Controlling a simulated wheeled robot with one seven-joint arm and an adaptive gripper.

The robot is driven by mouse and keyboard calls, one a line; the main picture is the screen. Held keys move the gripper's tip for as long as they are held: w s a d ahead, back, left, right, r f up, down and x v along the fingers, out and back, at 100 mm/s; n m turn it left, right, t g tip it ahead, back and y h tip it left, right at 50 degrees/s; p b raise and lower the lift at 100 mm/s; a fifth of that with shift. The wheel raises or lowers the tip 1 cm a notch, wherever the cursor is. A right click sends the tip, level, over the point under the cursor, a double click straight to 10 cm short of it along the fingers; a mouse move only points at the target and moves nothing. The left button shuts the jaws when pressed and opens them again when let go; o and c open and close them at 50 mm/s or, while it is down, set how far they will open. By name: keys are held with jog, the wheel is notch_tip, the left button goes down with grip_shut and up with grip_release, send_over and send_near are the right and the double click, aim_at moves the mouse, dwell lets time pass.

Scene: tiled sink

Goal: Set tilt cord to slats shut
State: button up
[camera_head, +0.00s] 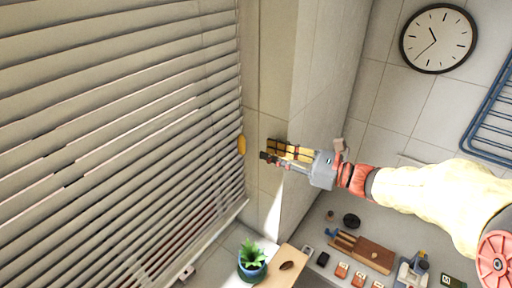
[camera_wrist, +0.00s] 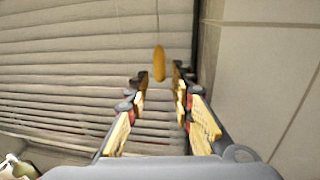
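The window blind (camera_head: 110,120) fills the left of the head view, its pale slats tilted with narrow gaps between them. A yellow-orange oval cord pull (camera_head: 242,145) hangs at the blind's right edge. In the wrist view the pull (camera_wrist: 159,63) is ahead of my gripper (camera_wrist: 160,78), between the lines of the two fingers and in front of the blind (camera_wrist: 70,60). My gripper (camera_head: 265,151) is open, its fingers pointing left at the pull. In the head view a gap shows between fingertips and pull.
A tiled wall corner (camera_head: 300,70) stands just behind my gripper. Below are a potted plant (camera_head: 252,262), a wooden board (camera_head: 285,268) and a counter with a brown wooden block (camera_head: 362,252) and several small items. A clock (camera_head: 438,38) and blue rack (camera_head: 490,115) are at the right.

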jog(key=shift+v, duration=1.2)
